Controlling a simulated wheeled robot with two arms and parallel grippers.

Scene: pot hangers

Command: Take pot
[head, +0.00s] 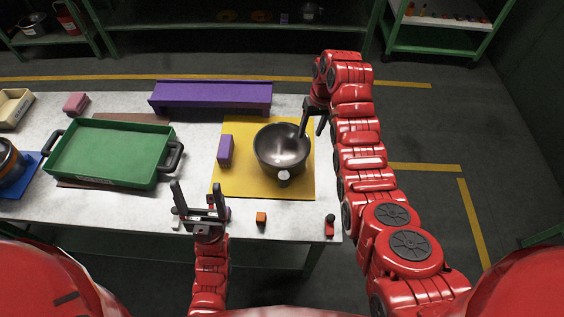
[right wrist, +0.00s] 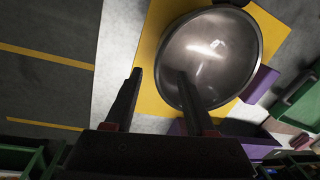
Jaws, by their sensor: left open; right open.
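A dark metal pot (head: 277,153) with a round, open top stands on the yellow mat (head: 231,186); a light knob-like part shows at its near side. It fills the upper middle of the right wrist view (right wrist: 208,60). My right gripper (head: 311,134) is open at the pot's right rim. In the right wrist view (right wrist: 158,74), one finger overlaps the pot and the other lies outside it; I cannot tell whether they touch it. My left gripper (head: 195,185) is open and empty near the table's front edge, left of the mat.
A green tray (head: 112,152) with dark handles lies on the left. A purple rack (head: 211,97) stands behind, and a purple block (head: 226,150) sits left of the pot. A small orange block (head: 261,218) is near the front edge. The floor right of the table is open.

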